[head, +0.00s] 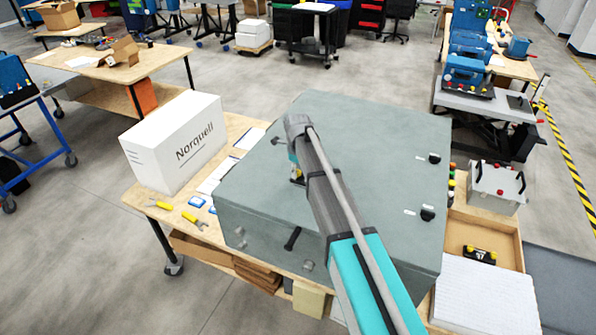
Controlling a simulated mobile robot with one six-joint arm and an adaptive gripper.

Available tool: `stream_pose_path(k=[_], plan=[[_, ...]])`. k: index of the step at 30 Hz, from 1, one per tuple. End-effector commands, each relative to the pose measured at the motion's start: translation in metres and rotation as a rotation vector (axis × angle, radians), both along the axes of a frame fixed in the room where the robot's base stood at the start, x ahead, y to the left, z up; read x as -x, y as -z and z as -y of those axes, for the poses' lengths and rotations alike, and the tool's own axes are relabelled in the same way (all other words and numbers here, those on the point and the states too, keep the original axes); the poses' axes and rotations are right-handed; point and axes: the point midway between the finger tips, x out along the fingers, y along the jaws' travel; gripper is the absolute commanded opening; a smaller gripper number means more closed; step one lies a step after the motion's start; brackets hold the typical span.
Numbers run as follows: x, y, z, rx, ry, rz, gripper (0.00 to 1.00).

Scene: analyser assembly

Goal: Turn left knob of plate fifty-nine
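A large grey-green cabinet (350,120) lies on the wooden bench in the head view. Two black knobs, an upper one (434,157) and a lower one (427,213), sit near its right edge, each beside a small white label too small to read. I cannot make out which plate is fifty-nine. My gripper (297,180) is a small dark shape under my wrist, over the left part of the cabinet's top, well to the left of both knobs. My arm hides its fingers partly and I cannot tell whether it touches the surface.
A black handle (292,238) is on the cabinet's front. A white Norquell box (175,143), yellow-handled tools (195,221) and papers lie left. On the right are a grey box with red-topped posts (497,183), a wooden tray (505,232) with a small black-and-yellow block, and a white grid (485,295).

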Motion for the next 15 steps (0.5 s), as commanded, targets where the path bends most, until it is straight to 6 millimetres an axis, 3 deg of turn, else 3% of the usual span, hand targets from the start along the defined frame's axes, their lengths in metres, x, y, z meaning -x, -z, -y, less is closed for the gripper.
stream_pose_path(k=[1, 6, 15], plan=[[0.0000, 0.0000, -0.0001, 0.000, 0.000, 0.000, 0.32], [0.0001, 0.0000, -0.0003, 0.000, 0.000, 0.000, 0.00], [0.0003, 0.0001, -0.0004, 0.000, -0.013, 0.000, 0.00]])
